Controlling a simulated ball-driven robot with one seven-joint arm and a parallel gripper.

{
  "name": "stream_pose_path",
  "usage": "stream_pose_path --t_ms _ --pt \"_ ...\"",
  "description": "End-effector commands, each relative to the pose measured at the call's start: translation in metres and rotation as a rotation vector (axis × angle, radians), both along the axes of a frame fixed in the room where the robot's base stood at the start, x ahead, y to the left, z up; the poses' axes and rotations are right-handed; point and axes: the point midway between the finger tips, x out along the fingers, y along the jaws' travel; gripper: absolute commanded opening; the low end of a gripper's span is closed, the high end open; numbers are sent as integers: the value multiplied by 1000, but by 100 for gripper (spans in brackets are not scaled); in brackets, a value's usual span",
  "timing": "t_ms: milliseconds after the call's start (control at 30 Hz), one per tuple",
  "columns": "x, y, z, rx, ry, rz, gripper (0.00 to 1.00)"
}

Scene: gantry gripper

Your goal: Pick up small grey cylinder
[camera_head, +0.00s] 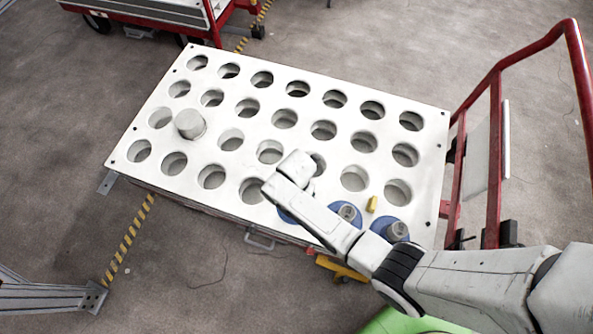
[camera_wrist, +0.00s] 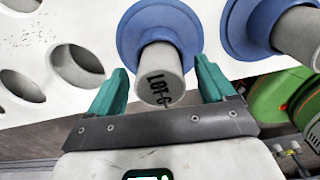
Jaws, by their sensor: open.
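A small grey cylinder (camera_wrist: 160,82) with dark printed lettering stands in a blue flanged collar (camera_wrist: 140,22) in the wrist view. My gripper (camera_wrist: 161,66) has its two teal fingers spread, one on each side of this cylinder; whether either touches it I cannot tell. A second grey cylinder in a blue collar (camera_wrist: 262,18) is to the right in that view. The head view shows two such grey cylinders (camera_head: 347,212) (camera_head: 396,230) along the board's near edge, and a further blue collar (camera_head: 287,215) partly hidden by my arm. My fingers are hidden in the head view.
The white board (camera_head: 230,190) has rows of round holes, mostly empty. A wider pale cylinder (camera_head: 189,123) sits at its left side. A small yellow block (camera_head: 372,204) lies near the collars. A red-framed cart (camera_head: 495,150) stands at the right.

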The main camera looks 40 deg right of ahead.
Motion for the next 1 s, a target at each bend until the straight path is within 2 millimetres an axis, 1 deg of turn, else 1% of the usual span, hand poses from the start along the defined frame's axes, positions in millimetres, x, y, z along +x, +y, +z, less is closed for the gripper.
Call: stream_pose_path --t_ms 200,1000 --pt "0 0 0 0 -1 0 83" --pt "0 0 0 0 0 -1 6"
